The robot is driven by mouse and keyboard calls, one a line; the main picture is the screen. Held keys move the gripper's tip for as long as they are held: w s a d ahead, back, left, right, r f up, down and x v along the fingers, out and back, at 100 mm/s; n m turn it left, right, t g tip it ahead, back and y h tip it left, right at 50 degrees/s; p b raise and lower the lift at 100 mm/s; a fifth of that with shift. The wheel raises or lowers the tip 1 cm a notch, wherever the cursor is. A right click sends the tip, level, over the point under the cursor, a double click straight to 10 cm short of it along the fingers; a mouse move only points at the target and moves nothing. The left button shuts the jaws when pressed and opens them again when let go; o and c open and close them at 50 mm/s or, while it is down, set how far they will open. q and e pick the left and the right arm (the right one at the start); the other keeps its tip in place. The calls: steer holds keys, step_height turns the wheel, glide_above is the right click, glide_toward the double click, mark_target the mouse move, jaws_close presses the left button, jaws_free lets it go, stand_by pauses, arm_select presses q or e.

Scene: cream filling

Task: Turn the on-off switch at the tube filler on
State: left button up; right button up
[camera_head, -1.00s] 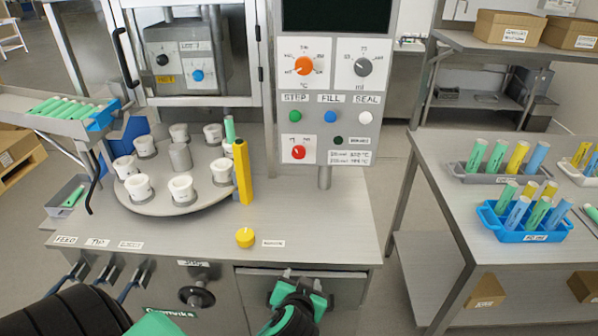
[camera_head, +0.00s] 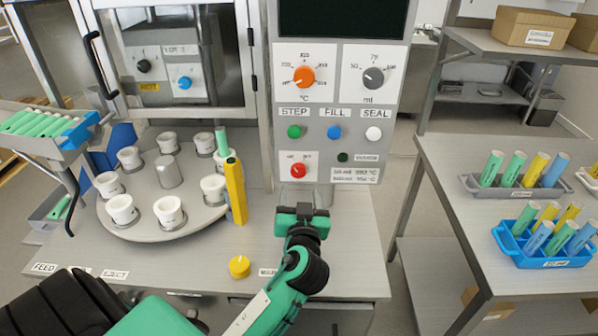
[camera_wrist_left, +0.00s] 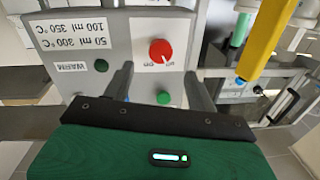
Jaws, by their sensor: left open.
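The on-off switch is a red round knob (camera_head: 298,170) at the lower left of the grey tube filler panel (camera_head: 330,200). It also shows in the left wrist view (camera_wrist_left: 161,50), where its white mark seems to point to the "off" side. My left gripper (camera_head: 303,195) is just below and in front of the knob in the head view. In the left wrist view my left gripper (camera_wrist_left: 158,80) has its two fingers apart and empty, with the knob between and beyond the tips, apart from them. My right gripper is not in view.
Above the switch are green, blue and white buttons (camera_head: 334,132) and orange and grey dials (camera_head: 304,77). A dark lamp (camera_head: 343,157) is right of it. A yellow post (camera_head: 236,190) and a turntable (camera_head: 150,225) with white cups stand left. A yellow knob (camera_head: 239,267) is on the tabletop.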

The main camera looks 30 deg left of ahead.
mark_target(299, 174)
arm_select(q)
steer(key=p+x, duration=0.1)
steer(key=x, duration=0.5)
steer(key=shift+a+r, duration=0.1)
steer(key=shift+w+a+p, duration=0.35)
steer(key=shift+w, duration=0.15)
steer(key=c, duration=1)
